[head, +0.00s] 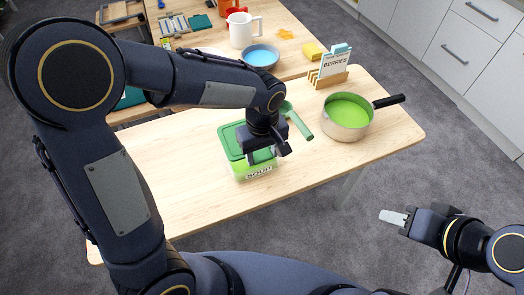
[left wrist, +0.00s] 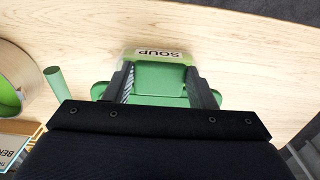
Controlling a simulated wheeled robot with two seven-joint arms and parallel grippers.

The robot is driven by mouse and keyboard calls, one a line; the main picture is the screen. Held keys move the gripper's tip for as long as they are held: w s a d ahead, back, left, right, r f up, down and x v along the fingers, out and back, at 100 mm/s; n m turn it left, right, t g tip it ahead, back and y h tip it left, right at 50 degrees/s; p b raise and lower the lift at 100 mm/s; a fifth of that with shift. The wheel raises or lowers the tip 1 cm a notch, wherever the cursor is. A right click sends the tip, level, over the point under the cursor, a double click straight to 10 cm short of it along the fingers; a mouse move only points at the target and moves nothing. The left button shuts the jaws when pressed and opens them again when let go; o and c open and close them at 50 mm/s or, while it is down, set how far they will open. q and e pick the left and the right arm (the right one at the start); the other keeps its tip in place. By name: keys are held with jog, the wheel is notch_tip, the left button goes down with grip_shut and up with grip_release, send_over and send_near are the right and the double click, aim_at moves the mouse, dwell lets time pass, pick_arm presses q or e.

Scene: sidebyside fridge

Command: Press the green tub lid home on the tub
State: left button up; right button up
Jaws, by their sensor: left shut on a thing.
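The clear tub (head: 252,173) with green contents and a SOUP label stands on the wooden table; its label also shows in the left wrist view (left wrist: 160,54). The green lid (head: 231,140) lies over the tub's top; in the left wrist view the lid (left wrist: 158,78) sits between my fingers. I cannot tell whether its rim is fully seated all round. My left gripper (head: 263,154) is over the tub, shut on the lid, with a finger on each side (left wrist: 160,88). It hides part of the lid. My right gripper (head: 393,217) is away from the table, over the floor.
A green ladle (head: 301,124) is close to the right of my left gripper. A pot (head: 346,122) of green soup stands further right, with a card holder (head: 329,77) behind it. A second table behind holds a white mug (head: 241,30) and blue bowl (head: 261,57). The table's front left is clear.

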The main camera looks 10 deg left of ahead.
pick_arm(q)
jog(key=shift+f+b, duration=1.9)
jog(key=shift+f, duration=0.65)
jog(key=shift+f, duration=1.2)
jog(key=o, duration=0.9)
jog(key=shift+o, duration=0.2)
notch_tip(320, 180, up, 8)
jog(key=shift+f, duration=0.1)
jog(key=shift+a, duration=0.1)
